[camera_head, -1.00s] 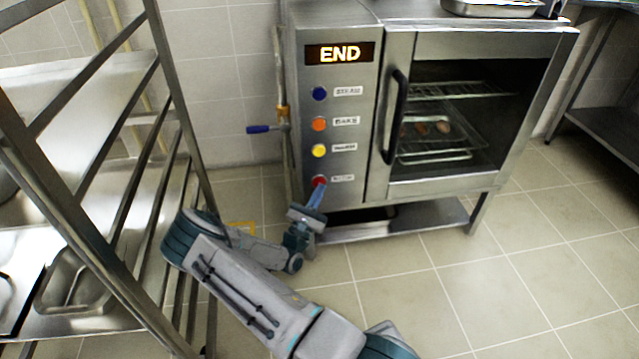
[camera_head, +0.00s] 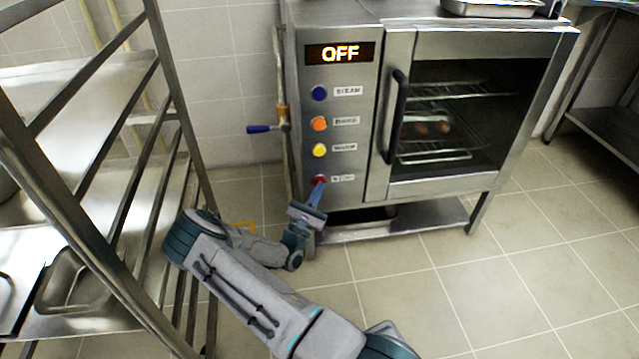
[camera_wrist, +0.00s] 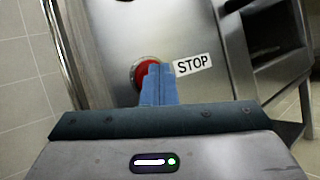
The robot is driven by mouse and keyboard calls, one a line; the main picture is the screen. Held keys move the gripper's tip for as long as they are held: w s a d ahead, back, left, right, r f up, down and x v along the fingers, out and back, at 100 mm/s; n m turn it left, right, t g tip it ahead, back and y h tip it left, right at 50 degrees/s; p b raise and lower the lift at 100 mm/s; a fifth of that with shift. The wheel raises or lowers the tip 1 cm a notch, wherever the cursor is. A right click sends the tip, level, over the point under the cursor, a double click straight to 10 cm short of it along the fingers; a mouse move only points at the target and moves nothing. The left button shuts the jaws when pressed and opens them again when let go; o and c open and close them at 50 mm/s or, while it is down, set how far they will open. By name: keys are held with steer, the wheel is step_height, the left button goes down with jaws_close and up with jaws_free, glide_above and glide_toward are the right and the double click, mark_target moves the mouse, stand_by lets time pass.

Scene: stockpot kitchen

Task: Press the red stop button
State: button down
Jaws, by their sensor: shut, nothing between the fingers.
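The red stop button (camera_head: 320,179) is the lowest of the buttons on the oven's left panel. In the wrist view the red button (camera_wrist: 147,70) sits beside a white STOP label (camera_wrist: 193,64). My gripper (camera_head: 317,190) is shut and empty. Its blue fingertips (camera_wrist: 158,82) are at the button and cover part of it; they appear to touch it. The oven's display (camera_head: 340,53) reads OFF.
Blue, orange and yellow buttons (camera_head: 319,123) sit above on the same panel. The oven door (camera_head: 480,100) is closed, with several brown items inside. A metal rack (camera_head: 150,60) stands close on the left. Floor at the right is clear.

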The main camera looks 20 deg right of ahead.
steer(key=shift+s, duration=0.1)
steer(key=shift+s+a+p, duration=0.25)
steer(key=shift+s+p, duration=0.3)
steer(key=shift+s, duration=0.15)
steer(key=s+p, duration=0.1)
steer(key=s, duration=0.1)
steer(key=s+a+p, duration=0.1)
steer(key=s, duration=0.1)
steer(key=shift+s+a, duration=0.15)
steer(key=shift+s, duration=0.25)
stand_by(0.6)
